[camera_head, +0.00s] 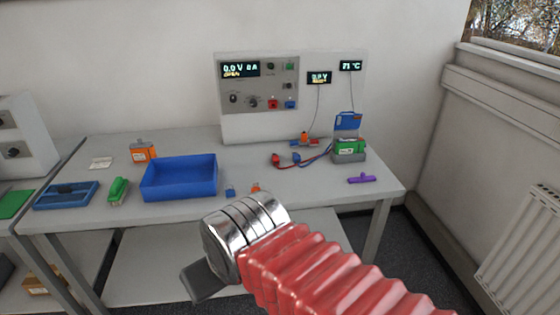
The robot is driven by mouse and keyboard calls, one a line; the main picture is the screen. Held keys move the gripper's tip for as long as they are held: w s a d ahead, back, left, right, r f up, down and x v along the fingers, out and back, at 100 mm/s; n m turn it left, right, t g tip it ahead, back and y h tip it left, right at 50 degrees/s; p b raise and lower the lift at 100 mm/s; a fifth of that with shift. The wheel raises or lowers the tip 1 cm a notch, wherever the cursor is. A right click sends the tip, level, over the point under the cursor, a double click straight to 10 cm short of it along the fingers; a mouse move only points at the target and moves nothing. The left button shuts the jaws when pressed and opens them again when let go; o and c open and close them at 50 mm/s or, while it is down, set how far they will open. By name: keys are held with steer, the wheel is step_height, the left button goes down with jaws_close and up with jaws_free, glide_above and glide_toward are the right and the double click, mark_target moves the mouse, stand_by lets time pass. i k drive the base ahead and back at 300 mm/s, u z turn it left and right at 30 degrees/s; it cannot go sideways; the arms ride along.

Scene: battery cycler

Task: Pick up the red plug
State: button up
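The red plug (277,161) lies on the table in front of the cycler panel, on the end of a red cable that runs right to the green battery holder. A blue plug (297,157) lies just right of it on a blue cable. My gripper (204,282) shows as a dark grey part at the end of my silver wrist, low in the view and in front of the table edge. It is well apart from the red plug. Its fingers cannot be made out, so I cannot tell whether it is open.
The cycler panel (258,83) stands at the back wall with red and blue sockets. A blue tray (180,188) is at the left. A green battery in a grey holder (349,156) and a purple part (361,180) are at the right. Small blue and orange items lie near the front edge.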

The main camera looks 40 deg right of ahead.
mark_target(275, 159)
steer(key=u, duration=0.05)
steer(key=i, duration=1)
steer(key=z, duration=0.05)
